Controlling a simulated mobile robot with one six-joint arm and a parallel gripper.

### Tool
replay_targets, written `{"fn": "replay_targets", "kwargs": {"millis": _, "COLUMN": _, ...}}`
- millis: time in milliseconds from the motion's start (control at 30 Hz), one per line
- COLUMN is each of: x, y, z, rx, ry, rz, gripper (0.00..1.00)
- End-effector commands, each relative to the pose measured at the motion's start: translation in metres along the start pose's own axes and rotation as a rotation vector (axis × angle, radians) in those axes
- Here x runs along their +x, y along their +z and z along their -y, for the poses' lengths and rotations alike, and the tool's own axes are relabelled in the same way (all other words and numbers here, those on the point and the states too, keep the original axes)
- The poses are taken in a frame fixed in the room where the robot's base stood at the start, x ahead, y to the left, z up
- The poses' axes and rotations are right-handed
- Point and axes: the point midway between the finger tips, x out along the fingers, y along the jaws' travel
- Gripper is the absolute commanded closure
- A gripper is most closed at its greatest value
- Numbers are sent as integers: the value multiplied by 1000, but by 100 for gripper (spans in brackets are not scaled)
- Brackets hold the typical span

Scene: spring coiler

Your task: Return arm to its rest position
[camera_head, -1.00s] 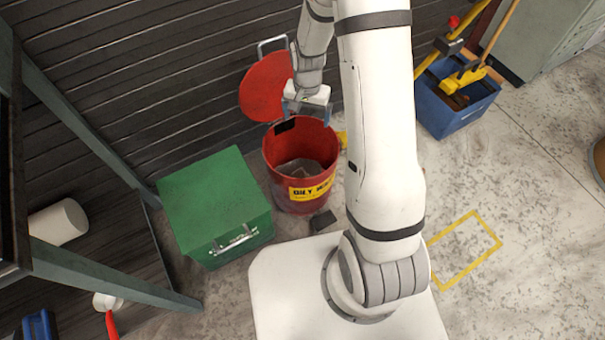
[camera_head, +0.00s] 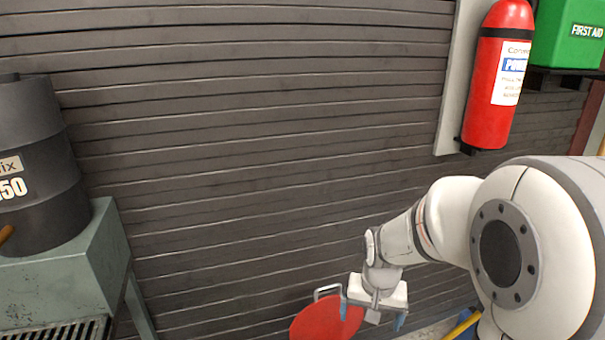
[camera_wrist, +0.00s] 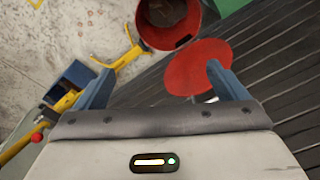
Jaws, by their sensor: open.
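My arm reaches in from the right in the head view, bent at a large white joint. My gripper (camera_head: 373,314) hangs at its end in front of the slatted wall, above and partly in front of a round red lid (camera_head: 322,321). In the wrist view my gripper (camera_wrist: 159,82) has its two blue fingers wide apart with nothing between them. The red lid (camera_wrist: 192,72) shows beyond the right finger, beside an open red bin (camera_wrist: 170,22) on the floor. Both are apart from the fingers.
A fire extinguisher (camera_head: 500,75) and a green first aid box (camera_head: 572,35) are on the wall at upper right. A dark drum (camera_head: 40,165) stands on a grey-green bench (camera_head: 75,280) at left. A blue bin (camera_wrist: 77,74) with yellow tools lies left below my gripper.

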Motion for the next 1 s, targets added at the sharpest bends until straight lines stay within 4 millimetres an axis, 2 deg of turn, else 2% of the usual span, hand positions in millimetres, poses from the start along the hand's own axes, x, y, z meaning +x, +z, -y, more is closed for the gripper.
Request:
{"fn": "replay_targets", "kwargs": {"millis": 33, "x": -41, "y": 5, "z": -2, "rx": -17, "ry": -4, "rz": -15, "gripper": 7}}
{"fn": "replay_targets", "kwargs": {"millis": 100, "x": -75, "y": 15, "z": -5, "rx": -45, "ry": -6, "rz": -28, "gripper": 7}}
{"fn": "replay_targets", "kwargs": {"millis": 300, "x": -163, "y": 47, "z": -15, "rx": -126, "ry": -11, "rz": -65, "gripper": 7}}
{"fn": "replay_targets", "kwargs": {"millis": 400, "x": -203, "y": 64, "z": -20, "rx": -165, "ry": -12, "rz": -84, "gripper": 7}}
{"fn": "replay_targets", "kwargs": {"millis": 500, "x": -234, "y": 79, "z": -25, "rx": -199, "ry": -12, "rz": -99, "gripper": 7}}
{"fn": "replay_targets", "kwargs": {"millis": 600, "x": -254, "y": 92, "z": -29, "rx": -226, "ry": -12, "rz": -109, "gripper": 7}}
{"fn": "replay_targets", "kwargs": {"millis": 700, "x": -265, "y": 99, "z": -31, "rx": -243, "ry": -12, "rz": -116, "gripper": 7}}
{"fn": "replay_targets", "kwargs": {"millis": 900, "x": -267, "y": 104, "z": -32, "rx": -254, "ry": -11, "rz": -118, "gripper": 7}}
{"fn": "replay_targets", "kwargs": {"millis": 1000, "x": -266, "y": 104, "z": -32, "rx": -254, "ry": -11, "rz": -118, "gripper": 15}}
